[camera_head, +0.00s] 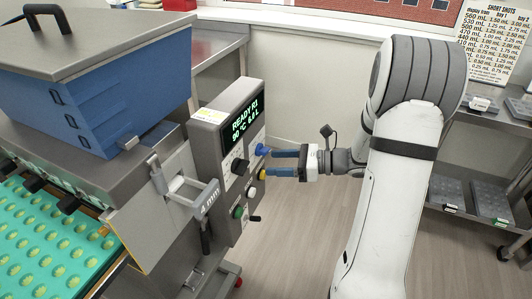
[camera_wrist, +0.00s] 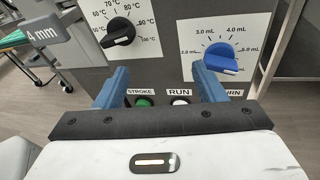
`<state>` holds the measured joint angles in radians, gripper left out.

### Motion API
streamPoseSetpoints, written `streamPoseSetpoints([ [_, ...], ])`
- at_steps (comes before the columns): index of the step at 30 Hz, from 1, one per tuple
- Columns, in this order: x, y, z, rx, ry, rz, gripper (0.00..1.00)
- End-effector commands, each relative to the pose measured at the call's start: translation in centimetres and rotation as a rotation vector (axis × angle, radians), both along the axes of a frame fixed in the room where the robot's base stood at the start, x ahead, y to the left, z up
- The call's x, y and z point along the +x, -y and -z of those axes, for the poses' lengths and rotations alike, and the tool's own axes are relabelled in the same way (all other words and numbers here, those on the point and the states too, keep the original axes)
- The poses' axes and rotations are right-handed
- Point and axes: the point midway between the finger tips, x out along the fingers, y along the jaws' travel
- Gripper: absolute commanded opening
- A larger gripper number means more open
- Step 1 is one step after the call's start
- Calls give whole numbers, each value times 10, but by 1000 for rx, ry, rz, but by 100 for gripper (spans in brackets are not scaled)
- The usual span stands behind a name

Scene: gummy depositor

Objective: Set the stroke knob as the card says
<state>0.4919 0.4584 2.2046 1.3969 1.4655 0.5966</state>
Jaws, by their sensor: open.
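My gripper (camera_head: 270,163) is open and empty, pointing at the panel. In the wrist view its blue fingers (camera_wrist: 160,80) stand apart, the right one below the blue knob.
A black knob (camera_wrist: 121,32) on a °C dial is left of the blue one. Green (camera_wrist: 144,101) and white (camera_wrist: 180,101) buttons are below. The display (camera_head: 244,120) begins READY. A 4 mm handle (camera_head: 208,197) juts out left.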

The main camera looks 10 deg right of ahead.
Motion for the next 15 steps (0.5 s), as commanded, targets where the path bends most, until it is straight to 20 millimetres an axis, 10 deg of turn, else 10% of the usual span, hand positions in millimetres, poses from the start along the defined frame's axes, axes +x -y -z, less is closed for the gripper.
streamPoseSetpoints([
  [7,38,51,30,227,-84,232,64],
  [15,59,31,31,249,-89,253,64],
])
